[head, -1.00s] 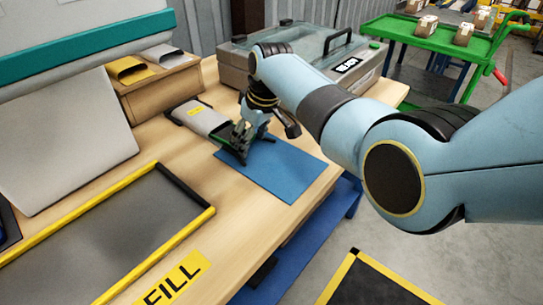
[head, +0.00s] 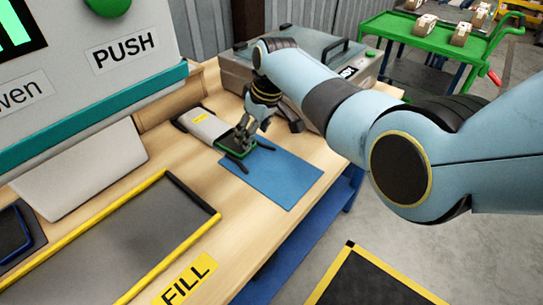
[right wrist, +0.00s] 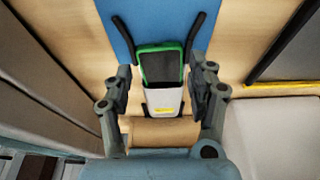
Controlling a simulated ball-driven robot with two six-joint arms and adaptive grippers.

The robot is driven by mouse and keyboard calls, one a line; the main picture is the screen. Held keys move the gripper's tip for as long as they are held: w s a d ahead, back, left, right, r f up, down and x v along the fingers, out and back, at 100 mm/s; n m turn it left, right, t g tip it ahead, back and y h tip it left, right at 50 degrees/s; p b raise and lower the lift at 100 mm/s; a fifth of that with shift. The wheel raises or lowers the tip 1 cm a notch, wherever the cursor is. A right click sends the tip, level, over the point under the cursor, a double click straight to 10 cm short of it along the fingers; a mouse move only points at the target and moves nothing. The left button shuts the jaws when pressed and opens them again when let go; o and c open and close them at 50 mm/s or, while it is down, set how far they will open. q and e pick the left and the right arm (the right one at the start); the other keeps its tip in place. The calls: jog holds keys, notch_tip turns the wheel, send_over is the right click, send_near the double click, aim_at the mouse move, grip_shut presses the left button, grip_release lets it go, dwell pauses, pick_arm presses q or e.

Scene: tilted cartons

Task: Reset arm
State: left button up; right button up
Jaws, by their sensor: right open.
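My right gripper (head: 254,158) reaches down over the blue mat (head: 283,182) on the wooden bench. In the right wrist view, the right gripper (right wrist: 160,28) is open, with one finger on each side of a dark flat piece with a green frame (right wrist: 161,65). That piece (head: 236,147) lies at the end of a grey sleeve (head: 205,122) with a yellow label; in the wrist view it seems partly inside the sleeve (right wrist: 164,100). I cannot tell whether the fingers touch it. My left gripper is out of view.
A large panel marked PUSH (head: 122,50) stands at left. A yellow-edged grey tray (head: 110,245) is in front, by a FILL label (head: 187,279). A grey lidded case (head: 310,50) is behind my arm. A green cart (head: 400,28) stands at back right.

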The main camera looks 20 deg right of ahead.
notch_tip(320, 180, up, 2)
jog(key=shift+p, duration=0.7)
